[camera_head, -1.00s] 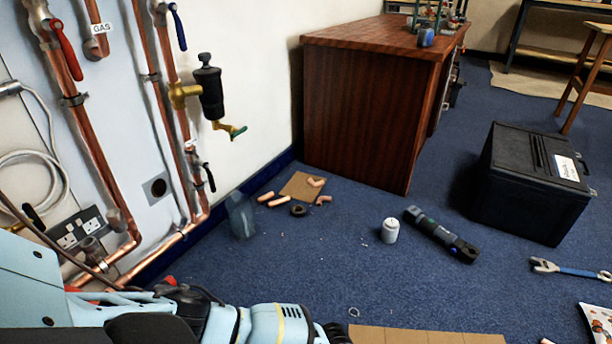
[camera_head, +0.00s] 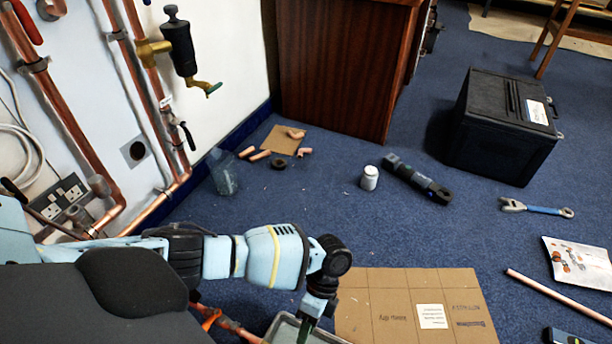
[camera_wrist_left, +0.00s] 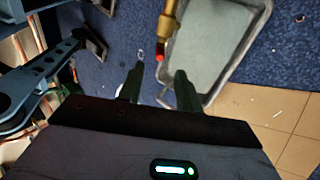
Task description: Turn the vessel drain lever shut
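My left arm comes in from the left in the head view, with its gripper (camera_head: 306,328) pointing down at the bottom edge, partly cut off. In the left wrist view the left gripper (camera_wrist_left: 160,72) is open, nothing between its fingers. A brass fitting with a red tip (camera_wrist_left: 166,32) lies just beyond the fingertips, over a grey tray (camera_wrist_left: 248,14). A black lever (camera_head: 188,136) sits on a copper pipe below. I cannot tell which part is the vessel drain lever. My right gripper is not in view.
Flattened cardboard (camera_head: 375,305) lies right of the tray. A white pot (camera_head: 370,178), a black torch-like tool (camera_head: 418,180), a wrench (camera_head: 536,207) and a black case (camera_head: 503,125) stand or lie on the blue carpet. A wooden cabinet (camera_head: 340,70) stands behind.

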